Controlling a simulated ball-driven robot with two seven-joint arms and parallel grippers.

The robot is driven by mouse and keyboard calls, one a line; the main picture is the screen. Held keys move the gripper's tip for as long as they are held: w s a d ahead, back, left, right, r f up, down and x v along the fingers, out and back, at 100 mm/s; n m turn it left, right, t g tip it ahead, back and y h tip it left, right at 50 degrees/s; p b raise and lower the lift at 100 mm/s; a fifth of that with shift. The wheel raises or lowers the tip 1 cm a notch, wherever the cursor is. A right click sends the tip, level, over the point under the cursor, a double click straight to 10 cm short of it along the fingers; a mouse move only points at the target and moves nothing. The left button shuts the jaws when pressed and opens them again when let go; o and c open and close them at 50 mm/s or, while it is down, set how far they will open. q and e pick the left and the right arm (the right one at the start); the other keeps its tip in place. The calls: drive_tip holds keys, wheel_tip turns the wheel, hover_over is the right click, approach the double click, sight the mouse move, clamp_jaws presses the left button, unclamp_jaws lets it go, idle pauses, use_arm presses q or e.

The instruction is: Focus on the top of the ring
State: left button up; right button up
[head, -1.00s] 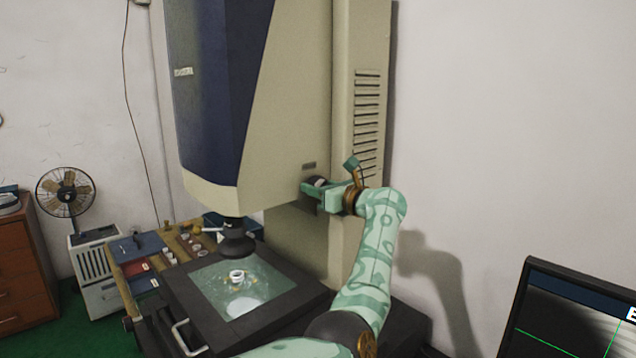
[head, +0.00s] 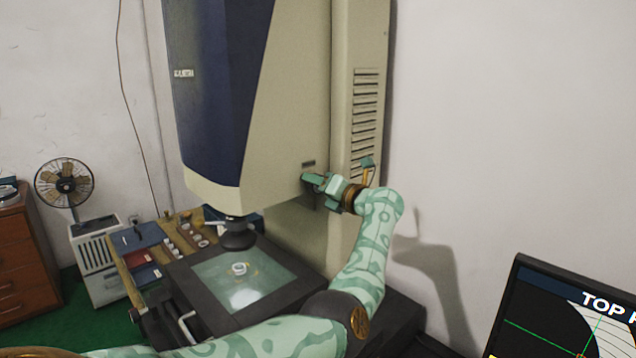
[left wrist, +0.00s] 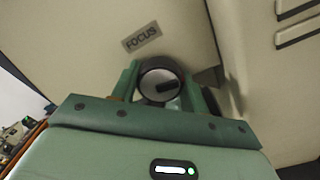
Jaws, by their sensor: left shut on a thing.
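The small pale ring (head: 239,268) sits on the lit glass stage (head: 262,290) of the tall measuring machine, below its dark lens (head: 238,237). My left gripper (head: 313,180) is at the machine's side, by the column. In the left wrist view its two fingers are on either side of the round focus knob (left wrist: 160,80), shut on it. The knob has a dark rim and a pale face with a dark mark. A label reading FOCUS (left wrist: 141,36) is above it. In the head view my gripper mostly hides the knob. My right gripper is out of view.
A monitor (head: 560,310) at the lower right shows a green line, a pale curved band and text starting "TOP"; its right side is cut off. A wooden board (head: 190,240) with small parts stands left of the stage. A fan (head: 65,185) is farther left.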

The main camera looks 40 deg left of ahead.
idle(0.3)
use_arm(q)
drive_tip(key=o, duration=1)
drive_tip(key=shift+w, duration=0.1)
drive_tip(key=d, duration=0.5)
drive_tip(key=s+d, duration=0.1)
drive_tip(key=d, duration=1)
drive_tip(key=shift+s+d, duration=0.2)
